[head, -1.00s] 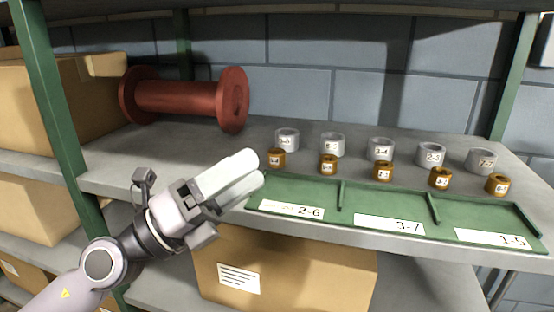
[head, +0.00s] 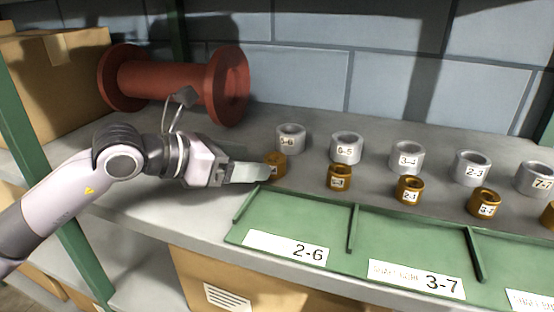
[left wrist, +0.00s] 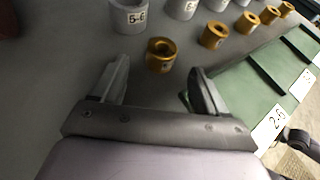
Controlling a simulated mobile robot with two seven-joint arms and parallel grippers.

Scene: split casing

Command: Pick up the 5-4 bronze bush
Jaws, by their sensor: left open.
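The leftmost bronze bush (head: 277,161) stands upright at the near left end of the bronze row, partly hidden by my gripper finger. Its label is too small and covered to read surely, so I cannot confirm it is 5-4. My left gripper (head: 262,173) is level with it, coming in from the left, open and empty. In the left wrist view this bush (left wrist: 161,56) lies between and just ahead of the two open fingertips (left wrist: 160,75), apart from both. My right gripper is not in view.
Several grey rings stand behind the bronze row, the nearest a 5-6 ring (head: 290,138). More bronze bushes (head: 340,177) continue right. A green divided tray (head: 300,222) lies along the shelf front. A red spool (head: 175,85) lies behind my arm; a green post (head: 45,170) stands left.

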